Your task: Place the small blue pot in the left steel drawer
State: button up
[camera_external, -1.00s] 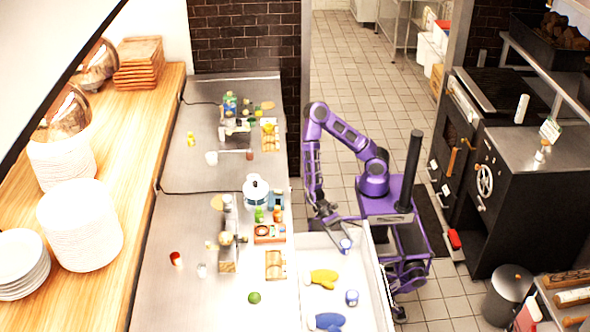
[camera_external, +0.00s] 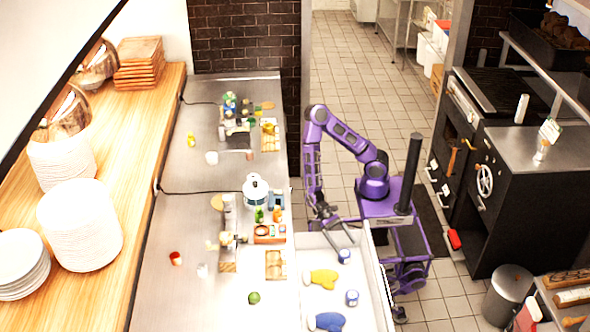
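A small blue pot (camera_external: 344,257) with a pale top is inside the open steel drawer (camera_external: 377,300), near its far end. My gripper (camera_external: 340,238) reaches down over the far end of the drawer, just above this pot in the picture. At this size I cannot tell whether its fingers are open or shut, or whether they touch the pot. A second, similar blue pot (camera_external: 352,298) stands farther forward in the drawer, apart from my gripper.
A yellow mitt-like item (camera_external: 320,278) and a blue one (camera_external: 327,321) lie in the drawer. The steel counter (camera_external: 180,300) beside it holds a white pot (camera_external: 255,188), a wooden tray (camera_external: 275,265), a green item (camera_external: 254,298) and small jars. The drawer's near right part looks clear.

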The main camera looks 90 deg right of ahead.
jog(key=shift+r+p, duration=0.6)
jog(key=shift+p, duration=0.1)
jog(key=shift+w+d+r+p, duration=0.15)
jog(key=shift+d+r+p, duration=0.05)
jog(key=shift+r+p, duration=0.15)
jog(key=p+v, duration=0.1)
jog(key=v, duration=1)
jog(key=shift+d+f, duration=0.2)
jog(key=shift+d, duration=0.05)
jog(key=shift+w, duration=0.1)
